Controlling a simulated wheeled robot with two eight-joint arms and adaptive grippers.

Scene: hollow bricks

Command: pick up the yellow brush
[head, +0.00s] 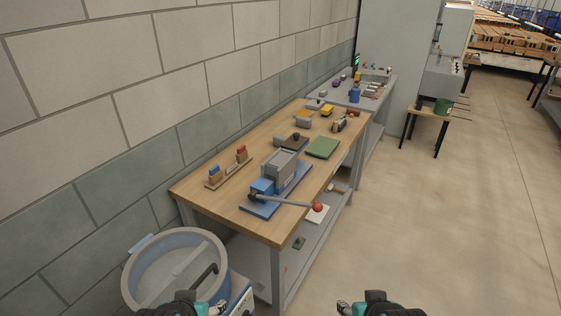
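I cannot clearly make out a brush. A small yellow object (327,110) lies toward the far end of the wooden workbench (215,199); it is too small to tell whether it is the yellow brush. Another small yellow item (357,77) is on the grey table (385,95) beyond. My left gripper (217,308) is at the bottom edge, in front of the round tub. My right gripper (344,307) is at the bottom edge over the floor. Both are far from the yellow objects and mostly cut off, so their opening is unclear.
A blue-based device (281,170) with a red-knobbed lever (317,207) sits on the near bench, by a green pad (322,148). A round tub (138,287) stands front left. A block wall runs along the left. The floor (440,240) on the right is clear.

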